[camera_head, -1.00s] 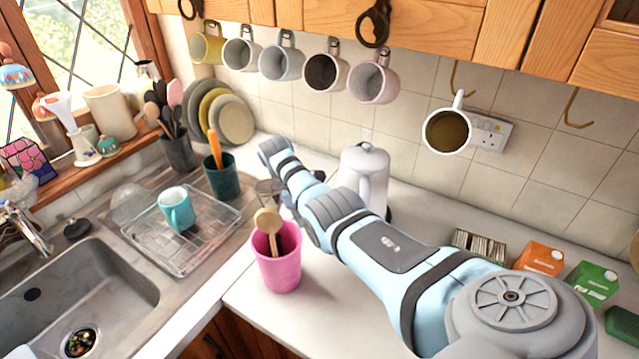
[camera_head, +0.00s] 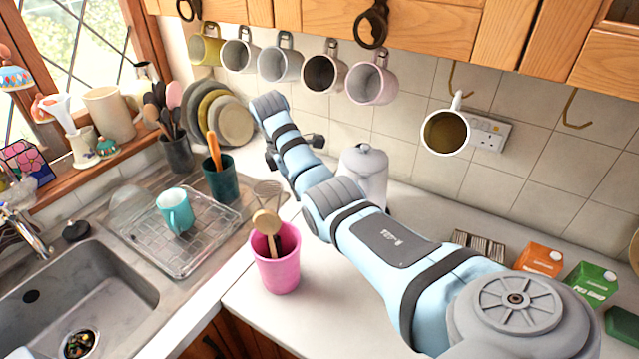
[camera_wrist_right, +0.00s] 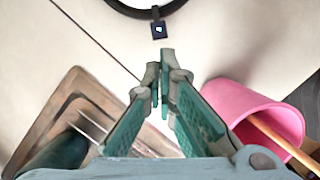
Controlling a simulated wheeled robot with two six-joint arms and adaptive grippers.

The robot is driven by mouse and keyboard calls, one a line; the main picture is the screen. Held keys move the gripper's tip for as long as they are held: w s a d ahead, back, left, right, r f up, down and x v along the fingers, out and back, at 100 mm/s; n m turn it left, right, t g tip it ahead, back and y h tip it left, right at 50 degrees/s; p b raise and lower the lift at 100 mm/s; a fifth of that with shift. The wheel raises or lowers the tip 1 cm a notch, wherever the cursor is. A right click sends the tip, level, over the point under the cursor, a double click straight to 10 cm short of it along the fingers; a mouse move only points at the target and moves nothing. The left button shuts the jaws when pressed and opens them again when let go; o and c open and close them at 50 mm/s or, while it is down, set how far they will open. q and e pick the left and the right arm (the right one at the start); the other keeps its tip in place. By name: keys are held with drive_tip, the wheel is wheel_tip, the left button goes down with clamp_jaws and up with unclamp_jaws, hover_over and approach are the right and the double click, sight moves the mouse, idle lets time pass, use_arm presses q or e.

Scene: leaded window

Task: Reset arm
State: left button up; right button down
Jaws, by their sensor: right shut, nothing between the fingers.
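My right arm (camera_head: 385,250) comes in from the right in the head view and reaches over the counter towards the tiled wall. Its wrist (camera_head: 268,104) is raised near the stacked plates. The right gripper (camera_wrist_right: 166,58) shows in the wrist view with its green-padded fingers together and nothing between them. In the head view the arm mostly hides its fingers. A pink cup (camera_head: 277,273) with a wooden spoon (camera_head: 266,222) stands on the counter, apart from the gripper; it also shows in the wrist view (camera_wrist_right: 235,105). My left gripper is not in view.
Several mugs (camera_head: 372,84) hang under the cupboards, and one white mug (camera_head: 445,132) hangs further right. A dish rack (camera_head: 190,245) with a teal mug (camera_head: 175,210) and a dark green utensil pot (camera_head: 221,180) are left.

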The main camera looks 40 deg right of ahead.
drive_tip(key=shift+f, duration=0.1)
drive_tip(key=x, duration=0.2)
drive_tip(key=a+x, duration=0.1)
drive_tip(key=x, duration=0.3)
drive_tip(key=shift+w+f, duration=0.35)
drive_tip(key=shift+f, duration=0.05)
drive_tip(key=shift+a, duration=0.1)
drive_tip(key=shift+r, duration=0.1)
